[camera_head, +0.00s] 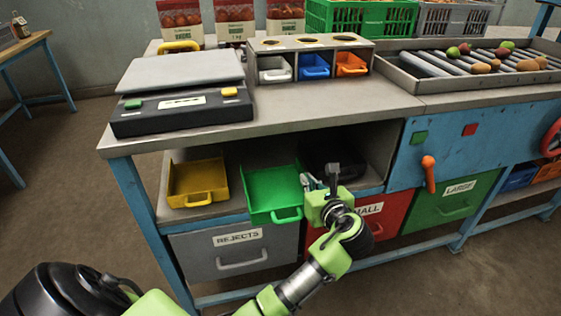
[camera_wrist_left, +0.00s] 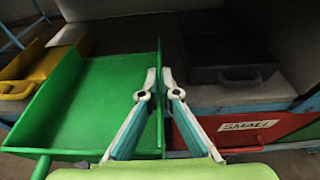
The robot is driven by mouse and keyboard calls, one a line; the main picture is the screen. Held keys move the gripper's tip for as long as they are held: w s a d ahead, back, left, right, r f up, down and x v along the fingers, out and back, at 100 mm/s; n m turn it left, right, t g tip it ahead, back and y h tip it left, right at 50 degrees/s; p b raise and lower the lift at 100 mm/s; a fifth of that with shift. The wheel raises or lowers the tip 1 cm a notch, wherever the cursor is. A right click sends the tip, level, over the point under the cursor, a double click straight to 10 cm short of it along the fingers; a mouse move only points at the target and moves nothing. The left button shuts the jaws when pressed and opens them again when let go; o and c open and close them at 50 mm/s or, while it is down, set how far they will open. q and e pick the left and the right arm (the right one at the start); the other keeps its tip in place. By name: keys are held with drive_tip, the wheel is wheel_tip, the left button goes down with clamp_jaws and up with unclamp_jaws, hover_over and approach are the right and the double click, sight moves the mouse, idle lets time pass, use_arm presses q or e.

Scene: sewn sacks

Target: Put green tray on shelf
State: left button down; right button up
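The green tray (camera_head: 272,190) is at the lower shelf (camera_head: 225,208) under the workbench, right of a yellow tray (camera_head: 197,180). Its front end with the handle sticks out past the shelf edge. In the left wrist view the green tray (camera_wrist_left: 100,95) fills the left side. My left gripper (camera_head: 308,180) is at the tray's right side wall. In the left wrist view the fingertips of my left gripper (camera_wrist_left: 159,78) are close together, one on each side of that wall, and look shut on it. My right gripper is not in view.
A black tray (camera_wrist_left: 225,62) stands on the shelf to the right. Below are the grey REJECTS drawer (camera_head: 233,251), the red SMALL drawer (camera_head: 392,210) and the green LARGE drawer (camera_head: 452,203). A scale (camera_head: 181,92) and small coloured bins stand on the bench top.

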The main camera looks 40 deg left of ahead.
sight(294, 166)
use_arm(q)
drive_tip(key=w+a, duration=0.2)
drive_tip(key=a, duration=0.1)
drive_tip(key=w+a+b, duration=0.1)
drive_tip(key=w+a, duration=0.2)
drive_tip(key=w+a+b, duration=0.1)
drive_tip(key=w+a, duration=0.1)
drive_tip(key=a, duration=0.1)
drive_tip(key=shift+w, duration=0.15)
drive_tip(key=shift+w+a+b, duration=0.4)
drive_tip(key=shift+w+a, duration=0.6)
drive_tip(key=shift+a, duration=0.05)
drive_tip(key=shift+f, duration=0.35)
wheel_tip(294, 166, down, 3)
drive_tip(key=shift+f+b, duration=0.1)
drive_tip(key=shift+b, duration=0.8)
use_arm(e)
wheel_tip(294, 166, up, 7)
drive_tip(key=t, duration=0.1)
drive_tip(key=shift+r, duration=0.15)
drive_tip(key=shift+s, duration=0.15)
use_arm(q)
drive_tip(key=c, duration=2.3)
unclamp_jaws()
